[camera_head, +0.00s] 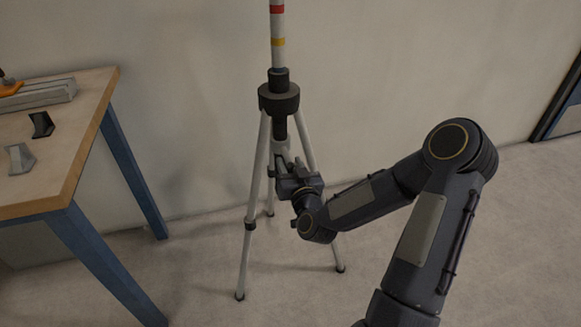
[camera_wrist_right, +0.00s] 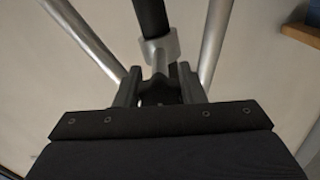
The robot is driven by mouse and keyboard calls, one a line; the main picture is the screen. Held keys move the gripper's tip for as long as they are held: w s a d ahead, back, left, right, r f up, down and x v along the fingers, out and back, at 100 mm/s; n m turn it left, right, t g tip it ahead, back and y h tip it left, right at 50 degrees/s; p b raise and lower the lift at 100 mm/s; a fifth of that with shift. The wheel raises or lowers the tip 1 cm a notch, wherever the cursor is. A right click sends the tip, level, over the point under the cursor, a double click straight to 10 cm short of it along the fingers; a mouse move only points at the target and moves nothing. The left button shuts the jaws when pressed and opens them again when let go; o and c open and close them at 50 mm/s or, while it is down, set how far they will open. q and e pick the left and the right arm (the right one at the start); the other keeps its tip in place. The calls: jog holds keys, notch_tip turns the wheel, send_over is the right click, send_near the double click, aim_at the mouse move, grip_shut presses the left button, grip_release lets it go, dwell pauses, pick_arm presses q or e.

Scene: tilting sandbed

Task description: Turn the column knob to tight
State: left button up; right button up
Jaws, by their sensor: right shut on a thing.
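A tripod (camera_head: 254,180) with pale legs stands on the floor near the wall. Its column (camera_head: 277,58) rises upright from a black hub (camera_head: 279,100) and carries red and yellow bands. My right gripper (camera_head: 284,170) is below the hub, between the legs. In the right wrist view, my right gripper (camera_wrist_right: 158,90) is shut on the column knob (camera_wrist_right: 160,60), a grey stem beside a grey collar (camera_wrist_right: 160,45) on the dark column. The fingers hide the knob's outer end, and I cannot tell its turn setting. My left gripper is not in view.
A wooden-topped table (camera_head: 75,150) with blue legs stands at the left. The floor right of the tripod is clear beyond my arm.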

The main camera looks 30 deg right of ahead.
jog(key=m+b, duration=0.2)
jog(key=m, duration=0.2)
jog(key=shift+f, duration=0.1)
jog(key=m+b, duration=0.2)
jog(key=m, duration=0.3)
jog(key=m+b, duration=0.2)
jog(key=m, duration=0.2)
jog(key=shift+m, duration=0.3)
jog(key=shift+m+b, duration=0.95)
jog(key=shift+m, duration=1.25)
jog(key=o, duration=1)
jog(key=p+v, duration=0.1)
jog(key=v, duration=0.7)
